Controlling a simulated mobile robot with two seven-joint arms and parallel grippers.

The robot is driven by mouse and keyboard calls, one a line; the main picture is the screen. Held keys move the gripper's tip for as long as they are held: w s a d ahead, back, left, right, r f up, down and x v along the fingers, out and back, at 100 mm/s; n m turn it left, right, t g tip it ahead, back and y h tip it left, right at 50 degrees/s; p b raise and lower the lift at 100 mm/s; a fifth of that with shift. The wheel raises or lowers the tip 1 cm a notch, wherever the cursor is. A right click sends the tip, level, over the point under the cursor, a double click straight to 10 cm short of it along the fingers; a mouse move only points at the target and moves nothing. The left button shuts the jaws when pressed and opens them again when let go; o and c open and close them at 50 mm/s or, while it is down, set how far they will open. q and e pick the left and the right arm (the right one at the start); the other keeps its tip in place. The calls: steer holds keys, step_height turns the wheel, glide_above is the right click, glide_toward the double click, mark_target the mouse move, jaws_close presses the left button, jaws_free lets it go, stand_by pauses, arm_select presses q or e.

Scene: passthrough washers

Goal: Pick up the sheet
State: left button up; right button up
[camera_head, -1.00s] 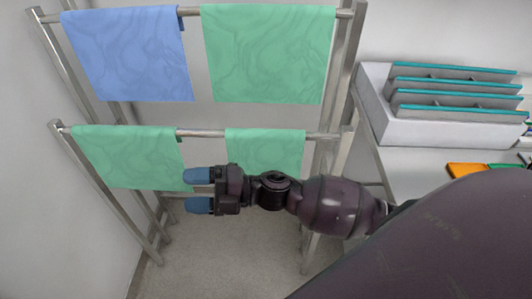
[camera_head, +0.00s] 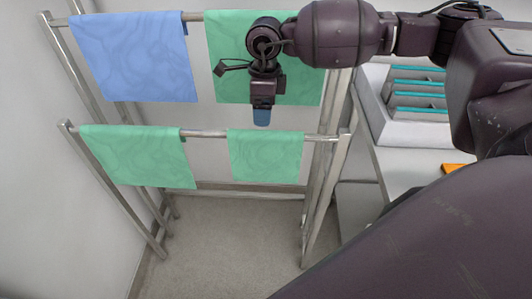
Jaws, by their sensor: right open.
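A metal rack holds several hanging sheets. A blue sheet (camera_head: 135,60) hangs on the upper bar at the left, and a green sheet (camera_head: 227,65) hangs beside it, partly hidden by my right arm. On the lower bar hang a wide green sheet (camera_head: 137,156) at the left and a narrower green sheet (camera_head: 265,158) at the right. My right gripper (camera_head: 262,118) points down with its blue fingertips just above the narrower lower sheet in the picture. It is open and holds nothing. I cannot tell its depth relative to the bar. My left gripper is out of view.
The rack's metal frame (camera_head: 325,190) stands against the walls. To its right is a light table (camera_head: 400,170) with a grey holder of teal-edged panels (camera_head: 418,100) and an orange item (camera_head: 453,168). The floor (camera_head: 220,240) before the rack is clear.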

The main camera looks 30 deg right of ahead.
mark_target(265, 131)
steer(key=shift+w+d+r+h, duration=0.2)
steer(key=shift+d+r+h, duration=0.15)
steer(key=shift+d, duration=0.3)
steer(key=f, duration=0.5)
steer(key=f+p, duration=0.1)
steer(key=f, duration=0.4)
steer(key=shift+w+f, duration=0.2)
steer(key=shift+f, duration=0.1)
steer(key=c, duration=1.2)
steer(key=shift+r, duration=0.15)
